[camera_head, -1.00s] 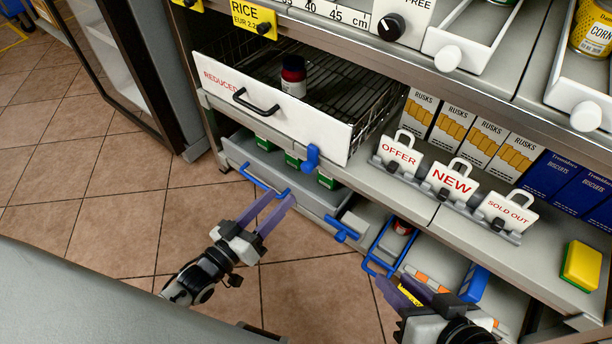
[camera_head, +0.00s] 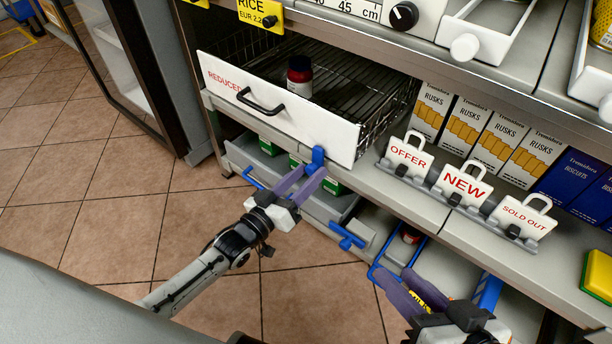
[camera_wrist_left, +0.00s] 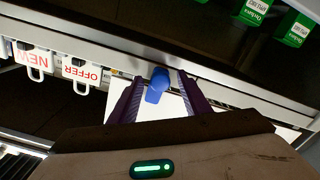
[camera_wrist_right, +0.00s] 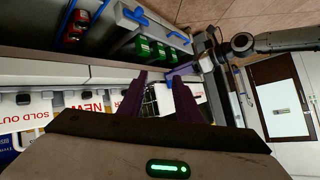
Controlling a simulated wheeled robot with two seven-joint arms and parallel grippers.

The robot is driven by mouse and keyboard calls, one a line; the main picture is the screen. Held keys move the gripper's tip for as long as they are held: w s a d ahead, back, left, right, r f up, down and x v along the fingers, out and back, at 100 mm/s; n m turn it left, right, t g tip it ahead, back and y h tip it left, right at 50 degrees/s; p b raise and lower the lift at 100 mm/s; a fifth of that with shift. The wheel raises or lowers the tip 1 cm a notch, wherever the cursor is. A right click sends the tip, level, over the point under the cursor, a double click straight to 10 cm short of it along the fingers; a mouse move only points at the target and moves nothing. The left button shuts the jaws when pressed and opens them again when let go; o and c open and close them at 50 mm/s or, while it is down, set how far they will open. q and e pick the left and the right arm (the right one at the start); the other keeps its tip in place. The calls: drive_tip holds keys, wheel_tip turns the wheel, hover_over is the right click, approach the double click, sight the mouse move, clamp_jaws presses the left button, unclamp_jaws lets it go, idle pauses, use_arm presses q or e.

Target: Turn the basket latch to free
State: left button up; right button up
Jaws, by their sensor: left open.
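The wire basket with its white "REDUCED" front (camera_head: 285,116) juts out from the shelf. Its blue latch (camera_head: 317,158) sits at the right end of that front. My left gripper (camera_head: 305,178) is at the latch, its purple fingers pointing up at it. In the left wrist view the blue latch (camera_wrist_left: 157,86) lies between the two open fingers, with no clear grip on it. My right gripper (camera_head: 404,284) is low at the right by the blue-handled drawer; in the right wrist view its fingers (camera_wrist_right: 158,98) are apart and empty.
A grey drawer (camera_head: 325,206) with green boxes lies below. Sign holders "OFFER" (camera_head: 408,157), "NEW" and "SOLD OUT" line the shelf edge to the right. Open tiled floor (camera_head: 120,230) is at the left.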

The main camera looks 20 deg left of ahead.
use_arm(q)
drive_tip(key=shift+c, duration=0.4)
drive_tip(key=c, duration=1)
drive_tip(key=shift+o, duration=0.2)
